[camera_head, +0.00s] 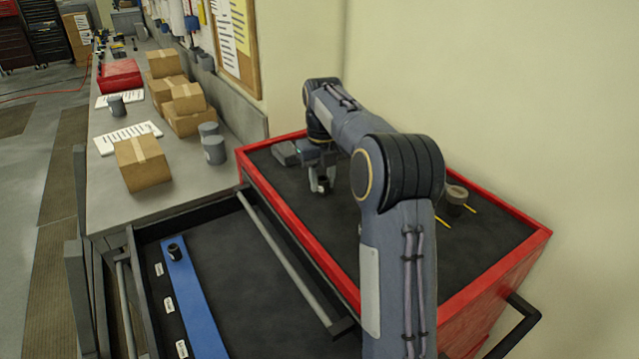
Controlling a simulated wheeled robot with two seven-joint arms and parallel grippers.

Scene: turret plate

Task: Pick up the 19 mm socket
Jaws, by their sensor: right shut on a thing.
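My right arm reaches over the red-rimmed cabinet top (395,225). My right gripper (321,186) points down there, shut on a small dark socket (323,184) that sits between its fingertips, just above or at the dark mat; I cannot tell which. Another dark socket (174,251) stands upright on a blue strip (196,305) in the open drawer (245,290). Several small white labels (168,304) lie along the strip's left side, too small to read. I cannot tell either socket's size. My left gripper is not in view.
A tape roll (456,195) and yellow pencil pieces (469,208) lie on the cabinet top at right. A grey block (286,153) lies left of my gripper. The workbench (110,197) behind holds cardboard boxes (142,163), grey cups (214,150) and a red case (120,75).

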